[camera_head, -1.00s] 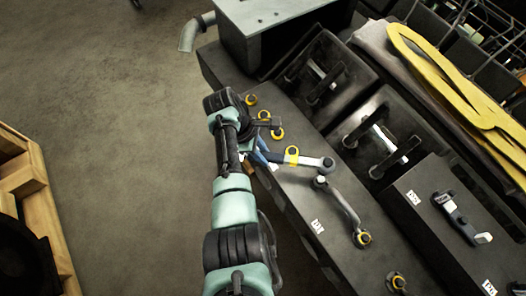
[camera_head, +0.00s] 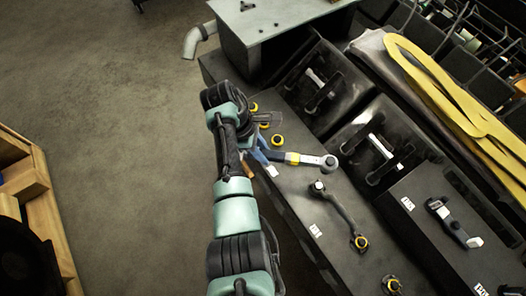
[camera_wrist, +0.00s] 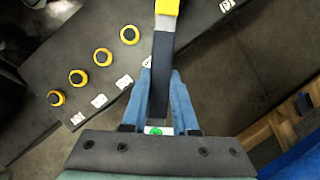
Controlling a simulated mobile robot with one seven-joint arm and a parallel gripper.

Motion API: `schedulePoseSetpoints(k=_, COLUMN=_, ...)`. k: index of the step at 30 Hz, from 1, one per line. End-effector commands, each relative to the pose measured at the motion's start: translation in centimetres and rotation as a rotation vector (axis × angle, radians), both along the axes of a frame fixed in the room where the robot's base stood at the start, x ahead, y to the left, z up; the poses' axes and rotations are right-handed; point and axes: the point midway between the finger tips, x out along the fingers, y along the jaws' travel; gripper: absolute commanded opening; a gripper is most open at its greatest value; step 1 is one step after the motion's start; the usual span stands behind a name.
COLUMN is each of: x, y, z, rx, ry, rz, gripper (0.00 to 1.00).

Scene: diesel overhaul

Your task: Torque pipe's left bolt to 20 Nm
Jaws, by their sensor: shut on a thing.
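My gripper (camera_wrist: 157,105) is shut on the grey-handled torque wrench (camera_head: 308,160). The wrench has a yellow band and a round ratchet head, and points right over the dark bench top. In the wrist view its shaft (camera_wrist: 162,60) runs up from between my blue fingers, and its head is out of the picture. The grey curved pipe (camera_head: 341,208) lies just below the wrench head in the head view. The wrench head appears clear of both.
Several yellow-ringed sockets (camera_wrist: 102,57) stand in a row on the bench (camera_wrist: 60,60), with white labels beside them. Dark bins with handles (camera_head: 375,145) and a raised block with a small bracket (camera_head: 453,222) stand to the right. A wooden crate (camera_head: 45,210) is at far left; open floor lies between.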

Motion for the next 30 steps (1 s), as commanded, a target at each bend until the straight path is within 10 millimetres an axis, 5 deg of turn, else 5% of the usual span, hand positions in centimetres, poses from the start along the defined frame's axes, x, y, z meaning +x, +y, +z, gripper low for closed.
schedulePoseSetpoints(k=7, x=-0.6, y=-0.1, z=0.0, rx=-0.001, ry=-0.004, rz=0.001, gripper=0.0)
schedulePoseSetpoints(k=21, x=-6.5, y=-0.4, z=0.1, rx=-0.002, ry=-0.003, rz=0.0, gripper=0.0)
schedulePoseSetpoints(k=30, x=-6.9, y=-0.4, z=0.2, rx=-0.001, ry=-0.004, rz=0.001, gripper=0.0)
